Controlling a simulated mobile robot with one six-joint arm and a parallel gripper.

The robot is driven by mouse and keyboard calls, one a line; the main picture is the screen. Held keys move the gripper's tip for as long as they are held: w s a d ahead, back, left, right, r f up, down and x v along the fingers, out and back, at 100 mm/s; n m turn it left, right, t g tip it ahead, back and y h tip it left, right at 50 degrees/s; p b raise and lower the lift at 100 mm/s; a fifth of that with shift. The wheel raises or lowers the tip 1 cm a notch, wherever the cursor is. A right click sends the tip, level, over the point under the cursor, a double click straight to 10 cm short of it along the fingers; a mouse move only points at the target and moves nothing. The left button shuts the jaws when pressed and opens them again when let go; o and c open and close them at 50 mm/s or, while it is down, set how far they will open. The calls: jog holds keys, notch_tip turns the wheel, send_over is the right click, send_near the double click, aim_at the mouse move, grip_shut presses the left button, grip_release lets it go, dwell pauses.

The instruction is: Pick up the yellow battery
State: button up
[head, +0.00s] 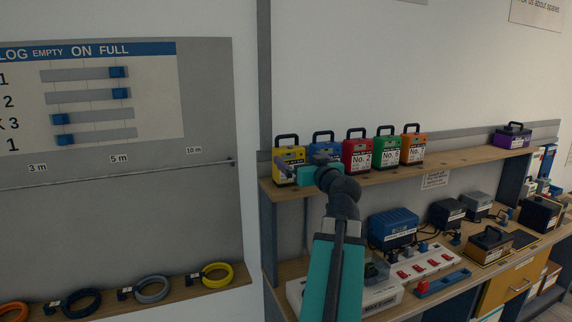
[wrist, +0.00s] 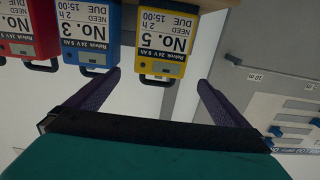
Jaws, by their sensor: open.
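The yellow battery (head: 281,155) stands upright at the left end of the wooden shelf in the head view, with a dark handle on top. My gripper is in front of it and hides part of its front. In the wrist view, which is upside down, the yellow battery (wrist: 165,42) shows a "No. 5" label and its handle points down. My gripper (wrist: 159,79) is open and empty, with one dark finger on either side of the battery's handle end. I cannot tell how far the fingertips are from the battery.
A blue battery (head: 322,143), a red one (head: 356,152), a green one (head: 386,150) and an orange one (head: 413,148) stand in a row right of the yellow. A purple battery (head: 513,136) is farther right. Chargers and a power strip (head: 425,262) crowd the bench below the shelf (head: 465,158).

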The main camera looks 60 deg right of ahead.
aim_at(292, 152)
jog(key=shift+w, duration=0.1)
dwell(0.3)
jog(key=shift+w+d+r+p, duration=0.1)
jog(key=shift+w+d+p, duration=0.2)
jog(key=shift+w+d, duration=0.2)
jog(key=p+x, duration=0.2)
jog(key=x, duration=0.4)
jog(key=shift+w+d, duration=0.35)
jog(key=shift+w, duration=0.1)
